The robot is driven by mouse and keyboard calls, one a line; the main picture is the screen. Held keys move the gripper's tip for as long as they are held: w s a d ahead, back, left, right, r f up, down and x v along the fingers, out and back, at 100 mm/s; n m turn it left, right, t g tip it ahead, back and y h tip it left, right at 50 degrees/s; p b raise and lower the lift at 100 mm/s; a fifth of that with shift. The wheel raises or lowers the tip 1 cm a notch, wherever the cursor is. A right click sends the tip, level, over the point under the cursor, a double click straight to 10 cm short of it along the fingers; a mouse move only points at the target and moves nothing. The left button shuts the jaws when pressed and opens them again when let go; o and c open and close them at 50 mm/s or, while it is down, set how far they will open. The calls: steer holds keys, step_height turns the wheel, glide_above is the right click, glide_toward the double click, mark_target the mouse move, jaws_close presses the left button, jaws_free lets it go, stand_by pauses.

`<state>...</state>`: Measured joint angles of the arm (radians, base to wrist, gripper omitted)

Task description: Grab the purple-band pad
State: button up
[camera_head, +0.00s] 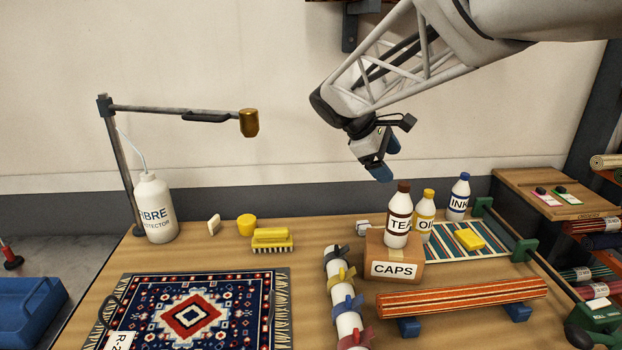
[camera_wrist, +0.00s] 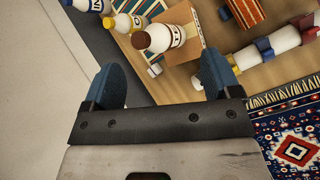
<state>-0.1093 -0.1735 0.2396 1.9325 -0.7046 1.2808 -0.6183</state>
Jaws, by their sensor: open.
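Two small dark pads with white faces lie on the wooden side cabinet at the right in the head view. One pad (camera_head: 545,196) has a pink-purple mark and the other pad (camera_head: 566,195) a green one. They are too small to tell a band clearly. My gripper (camera_head: 381,172) hangs above the back of the table, left of the cabinet and well apart from the pads. Its blue fingertips are spread and empty in the wrist view (camera_wrist: 160,80). Neither pad shows in the wrist view.
Bottles marked TEA (camera_head: 398,220), OIL (camera_head: 426,212) and INK (camera_head: 459,198) stand below my gripper; TEA is on the CAPS box (camera_head: 393,262). A yellow block (camera_head: 469,239) lies on a striped piece. A patterned rug (camera_head: 145,290) and strapped white roll (camera_head: 335,265) lie in front.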

steer(key=w+a+f+n+h, duration=0.1)
steer(key=w+f+n+h, duration=0.15)
steer(key=w, duration=0.55)
steer(key=w+a+f+n+t+h, duration=0.1)
steer(key=w+a+n, duration=0.15)
steer(key=w, duration=0.45)
steer(key=w+f+n+h, duration=0.1)
steer(key=w+n+h, duration=0.15)
steer(key=w, duration=0.55)
glide_toward(362, 224)
steer(key=x, duration=0.2)
steer(key=shift+w+d+n, duration=0.2)
steer(key=shift+d+n, duration=0.05)
steer(key=shift+d, duration=0.1)
steer(key=shift+d, duration=0.1)
steer(key=shift+x, duration=1.2)
steer(key=shift+d, duration=0.1)
steer(key=shift+s+f+x, duration=0.1)
steer(key=shift+x, duration=1.15)
steer(key=shift+s+f+x, duration=0.1)
steer(key=shift+x, duration=1.15)
